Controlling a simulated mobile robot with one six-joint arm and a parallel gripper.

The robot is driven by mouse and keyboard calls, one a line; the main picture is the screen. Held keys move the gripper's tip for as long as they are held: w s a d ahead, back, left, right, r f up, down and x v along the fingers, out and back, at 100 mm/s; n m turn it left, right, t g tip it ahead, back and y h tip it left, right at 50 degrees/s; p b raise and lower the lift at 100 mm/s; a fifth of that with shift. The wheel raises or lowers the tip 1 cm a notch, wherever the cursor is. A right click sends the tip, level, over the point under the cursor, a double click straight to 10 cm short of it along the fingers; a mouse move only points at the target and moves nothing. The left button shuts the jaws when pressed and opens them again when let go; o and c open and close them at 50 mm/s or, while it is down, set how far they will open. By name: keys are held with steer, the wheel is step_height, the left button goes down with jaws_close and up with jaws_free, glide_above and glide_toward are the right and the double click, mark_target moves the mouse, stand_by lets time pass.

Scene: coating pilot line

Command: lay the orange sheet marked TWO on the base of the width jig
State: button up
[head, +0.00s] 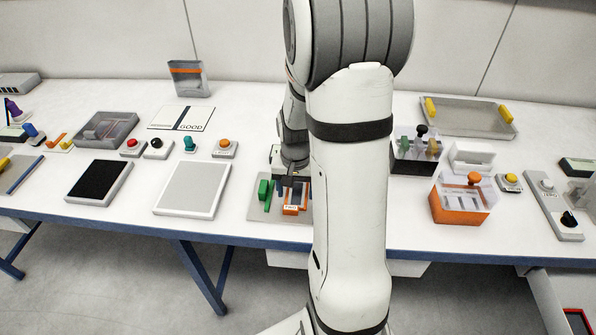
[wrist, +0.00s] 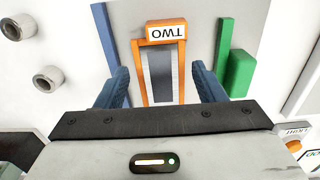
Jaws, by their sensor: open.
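The orange sheet marked TWO (wrist: 175,52) is a frame around a grey middle, with a white label at one end. It appears to lie on the grey base of the width jig (wrist: 198,40), between a blue strip (wrist: 104,40) and a green strip (wrist: 224,47). My gripper (wrist: 159,70) is open, with one blue finger on each side of the sheet and a gap to it. Its body hides the sheet's near end. In the head view, the orange sheet (head: 291,210) shows below my gripper (head: 290,188), and the jig base (head: 262,210) is partly hidden by my arm.
A green block (wrist: 240,73) stands beside the green strip on the jig. In the head view, a pale grey plate (head: 192,190) lies left of the jig. An orange box (head: 458,210) and a dark holder (head: 415,160) stand to the right.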

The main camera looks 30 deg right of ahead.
mark_target(296, 201)
step_height(296, 201, up, 10)
steer(key=r, duration=0.1)
steer(key=s+a+r+n+t, duration=0.1)
steer(key=s+a+r+n, duration=0.2)
steer(key=s+a, duration=0.2)
steer(key=s+a+r+n+t, duration=0.2)
steer(key=s+a+r+n, duration=0.1)
steer(key=s+a, duration=0.3)
steer(key=shift+s+a+n, duration=0.25)
steer(key=shift+s+n, duration=0.15)
steer(key=shift+s, duration=0.35)
